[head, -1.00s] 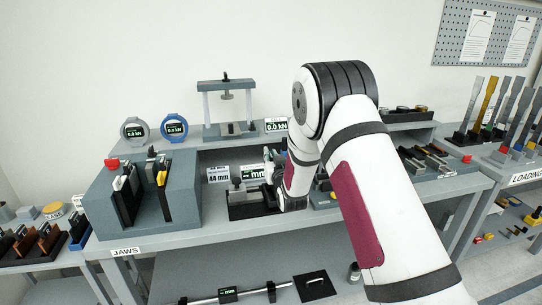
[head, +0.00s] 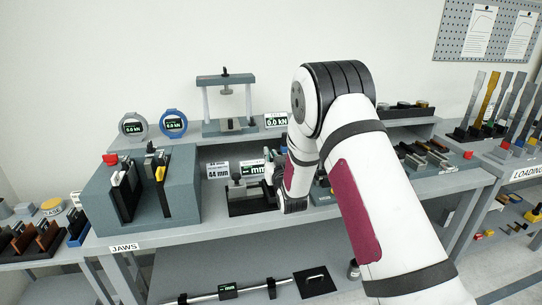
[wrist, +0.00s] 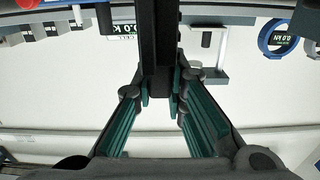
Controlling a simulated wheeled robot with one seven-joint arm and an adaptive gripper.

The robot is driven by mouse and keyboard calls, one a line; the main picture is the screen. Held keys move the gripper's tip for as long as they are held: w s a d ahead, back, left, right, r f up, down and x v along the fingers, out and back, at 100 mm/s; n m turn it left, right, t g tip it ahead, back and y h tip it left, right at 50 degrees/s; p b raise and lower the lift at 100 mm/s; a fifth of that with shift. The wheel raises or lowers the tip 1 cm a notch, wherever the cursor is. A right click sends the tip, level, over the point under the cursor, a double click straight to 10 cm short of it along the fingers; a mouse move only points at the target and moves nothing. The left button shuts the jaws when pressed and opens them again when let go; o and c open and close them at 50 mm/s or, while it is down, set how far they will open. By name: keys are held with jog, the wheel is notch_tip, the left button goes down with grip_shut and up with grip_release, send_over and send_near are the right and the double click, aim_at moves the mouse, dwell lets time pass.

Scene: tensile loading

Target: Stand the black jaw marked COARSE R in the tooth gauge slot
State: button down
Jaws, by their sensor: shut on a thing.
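My gripper (wrist: 160,88) is shut on a dark, upright, bar-like jaw (wrist: 160,35) in the wrist view. Its marking cannot be read, and its far end runs out of the picture. In the head view my gripper (head: 272,166) is small and partly hidden by my own wrist, above the right part of a black fixture (head: 250,207) on the bench. That fixture has a round-topped post and a small dark display (head: 258,169) reading mm behind it; it may be the tooth gauge. Its slot is not clearly visible, so I cannot tell whether the jaw touches it.
A blue-grey block (head: 185,165) holding black jaws stands left of the fixture. A small load frame (head: 226,78) and two round dials (head: 174,123) stand on the shelf behind. Brown and black pieces (head: 35,238) sit at far left. The bench front edge (head: 220,236) is clear.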

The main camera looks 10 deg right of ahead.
jog(key=shift+f+b, duration=1.25)
jog(key=shift+f, duration=1.4)
dwell(0.4)
jog(key=c, duration=1.5)
grip_release()
jog(key=shift+c, duration=0.2)
jog(key=shift+f, duration=0.2)
jog(key=s, duration=1.2)
jog(key=shift+r, duration=0.15)
